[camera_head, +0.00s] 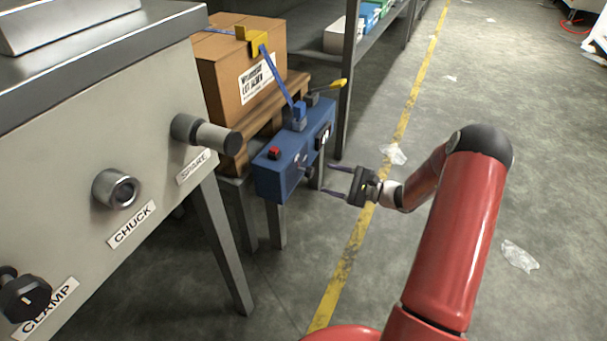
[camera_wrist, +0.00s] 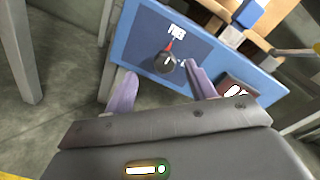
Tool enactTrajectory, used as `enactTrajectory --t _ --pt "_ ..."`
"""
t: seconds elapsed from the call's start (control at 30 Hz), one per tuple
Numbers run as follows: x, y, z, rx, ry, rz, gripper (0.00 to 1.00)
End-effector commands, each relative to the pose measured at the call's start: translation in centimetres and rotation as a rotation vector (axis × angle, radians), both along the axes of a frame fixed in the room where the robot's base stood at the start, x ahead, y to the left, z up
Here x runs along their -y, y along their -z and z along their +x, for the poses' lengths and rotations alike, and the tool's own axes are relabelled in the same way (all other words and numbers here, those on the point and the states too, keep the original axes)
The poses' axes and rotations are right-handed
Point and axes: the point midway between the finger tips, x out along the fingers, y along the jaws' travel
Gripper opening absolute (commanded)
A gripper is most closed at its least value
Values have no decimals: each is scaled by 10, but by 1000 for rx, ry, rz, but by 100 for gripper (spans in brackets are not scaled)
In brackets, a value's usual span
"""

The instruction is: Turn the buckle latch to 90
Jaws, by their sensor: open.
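A blue box (camera_head: 272,178) stands by the strapped carton, with a small dark knob (camera_head: 307,172) on its front face. In the wrist view the knob (camera_wrist: 167,64) is round and dark with a red pointer, below a small white label I cannot read surely. I take this knob for the buckle latch; no legible name confirms it. My gripper (camera_head: 331,179) is open and faces the knob from the right, apart from it in the head view. In the wrist view its two purple-grey fingers (camera_wrist: 160,72) appear on either side of the knob, with nothing between them held.
A carton (camera_head: 235,75) on a wooden pallet carries a blue strap (camera_head: 275,75). The box top has a red button (camera_head: 274,153) and a yellow-tipped lever (camera_head: 330,88). A grey cabinet (camera_head: 75,165) with knobs stands left. The floor right is mostly open.

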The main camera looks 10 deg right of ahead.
Motion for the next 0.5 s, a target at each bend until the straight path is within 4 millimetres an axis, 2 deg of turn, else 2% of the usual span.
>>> enactTrajectory --t 0.03,0.17,0.5 --pt "5 7 3 -2 24 23 55" --pt "7 12 8 -1 49 45 55" --pt "-35 12 37 -2 46 43 55"
